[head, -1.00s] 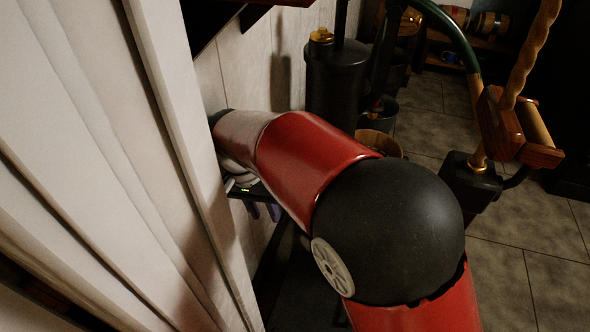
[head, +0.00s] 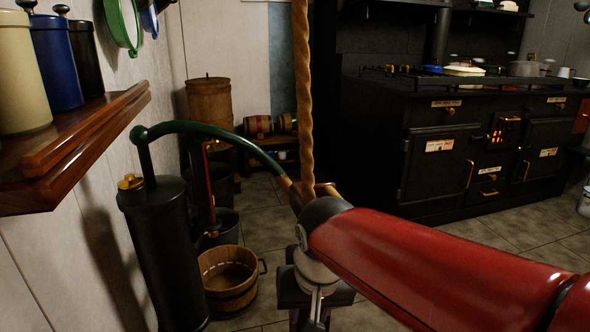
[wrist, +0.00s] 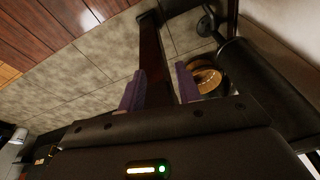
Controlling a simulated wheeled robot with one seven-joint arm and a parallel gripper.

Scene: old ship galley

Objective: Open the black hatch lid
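I cannot single out a black hatch lid for certain. The black stove (head: 375,135) at the back right has several shut black doors, one a large left door (head: 438,168) with a brass handle, another a right door (head: 548,150). My gripper (wrist: 158,90) shows in the wrist view with its two purple fingers apart. A dark reddish-brown bar (wrist: 154,65) appears between the fingers; I cannot tell whether it lies beyond them. In the head view my red arm reaches in from the lower right, and its wrist end hides the fingertips.
A black pump (head: 162,240) with a green curved handle stands at left beside a wooden bucket (head: 229,278). A wooden shelf (head: 70,140) with canisters juts from the left wall. A twisted rope (head: 303,90) hangs mid-view. Tiled floor (head: 480,232) lies clear before the stove.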

